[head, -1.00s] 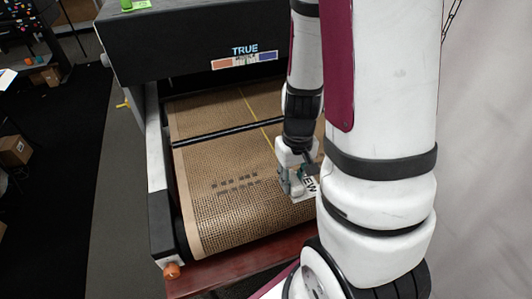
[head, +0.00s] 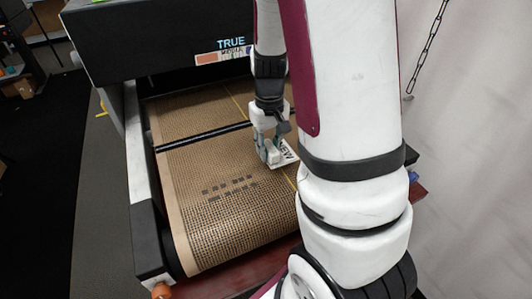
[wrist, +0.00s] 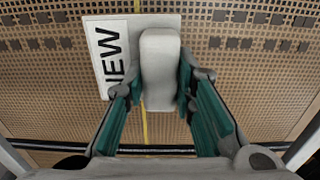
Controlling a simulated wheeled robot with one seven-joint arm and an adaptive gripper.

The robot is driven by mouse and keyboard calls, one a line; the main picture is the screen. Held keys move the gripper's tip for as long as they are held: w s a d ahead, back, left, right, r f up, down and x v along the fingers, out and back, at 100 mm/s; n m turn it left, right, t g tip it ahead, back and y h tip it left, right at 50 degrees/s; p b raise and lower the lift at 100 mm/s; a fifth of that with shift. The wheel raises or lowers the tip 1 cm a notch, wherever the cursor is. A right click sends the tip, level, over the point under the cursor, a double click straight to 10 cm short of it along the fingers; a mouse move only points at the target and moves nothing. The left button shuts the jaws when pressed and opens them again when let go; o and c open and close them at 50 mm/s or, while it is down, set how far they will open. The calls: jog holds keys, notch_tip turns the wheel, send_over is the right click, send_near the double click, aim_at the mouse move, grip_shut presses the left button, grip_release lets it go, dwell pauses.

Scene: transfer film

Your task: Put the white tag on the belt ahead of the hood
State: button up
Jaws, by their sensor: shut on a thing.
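The white tag (head: 285,154) bears the black word "NEW". In the wrist view the tag (wrist: 101,48) has a raised white block (wrist: 160,70) on it. My gripper (head: 268,158) is shut on this block, with a green-padded finger on each side; my gripper shows in the wrist view too (wrist: 160,88). The tag is over the brown mesh belt (head: 215,225), near the yellow line. I cannot tell whether it touches the belt. The black hood (head: 150,45) stands at the far end of the belt. My arm hides the belt's right part.
A black bar (head: 205,136) crosses the belt between the tag and the hood. A row of dark marks (head: 228,187) lies left of the tag. The belt's left part is clear. A chain (head: 425,48) hangs at the right before a pale curtain.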

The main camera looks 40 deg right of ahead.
jog(key=shift+w+d+f, duration=0.1)
jog(key=shift+w+d, duration=0.1)
jog(key=shift+w, duration=0.55)
jog(key=shift+f, duration=1.7)
jog(key=shift+f, duration=0.15)
jog(key=o, duration=0.9)
jog(key=shift+o, duration=0.2)
